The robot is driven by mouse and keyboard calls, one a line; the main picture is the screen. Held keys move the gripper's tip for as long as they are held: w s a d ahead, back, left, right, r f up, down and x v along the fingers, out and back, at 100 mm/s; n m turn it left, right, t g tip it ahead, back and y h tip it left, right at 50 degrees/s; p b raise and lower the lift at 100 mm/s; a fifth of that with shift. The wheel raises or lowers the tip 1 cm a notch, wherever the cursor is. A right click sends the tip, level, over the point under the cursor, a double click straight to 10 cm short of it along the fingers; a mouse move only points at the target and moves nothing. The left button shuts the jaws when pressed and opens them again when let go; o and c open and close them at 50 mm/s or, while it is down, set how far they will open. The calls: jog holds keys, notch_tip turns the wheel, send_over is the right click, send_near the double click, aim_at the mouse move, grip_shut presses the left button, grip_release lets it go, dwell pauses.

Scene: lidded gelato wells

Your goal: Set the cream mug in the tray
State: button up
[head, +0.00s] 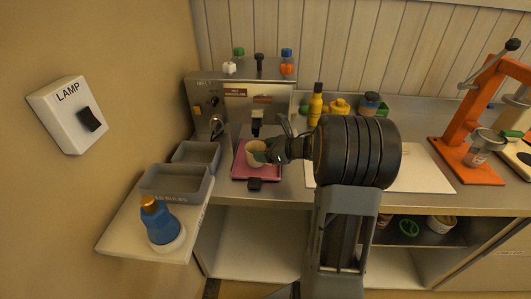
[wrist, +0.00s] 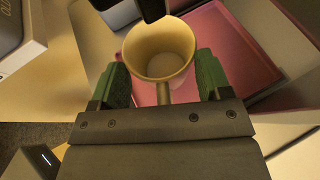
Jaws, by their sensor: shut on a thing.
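The cream mug (wrist: 158,45) is upright and empty inside. My gripper (wrist: 165,80) is shut on it, with a green fingertip pad on either side and the handle toward the palm. The mug also shows in the head view (head: 254,155), partly covered by my gripper (head: 268,156). The pink tray (head: 241,174) lies on the counter in front of the steel machine. In the wrist view the tray (wrist: 255,60) is behind and to the right of the mug. The mug is over the tray in the head view; I cannot tell whether its base touches it.
The steel machine (head: 232,115) stands behind the tray, its black spout (head: 256,126) close above the mug. Grey bins (head: 178,182) and a blue bottle (head: 160,220) are at left. Bottles (head: 316,107) and an orange press (head: 470,130) are at right.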

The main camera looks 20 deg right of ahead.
jog(key=shift+f, duration=0.75)
jog(key=shift+f+b, duration=0.25)
jog(key=shift+b, duration=0.05)
jog(key=o, duration=1.1)
jog(key=shift+c, duration=0.2)
jog(key=shift+r, duration=0.1)
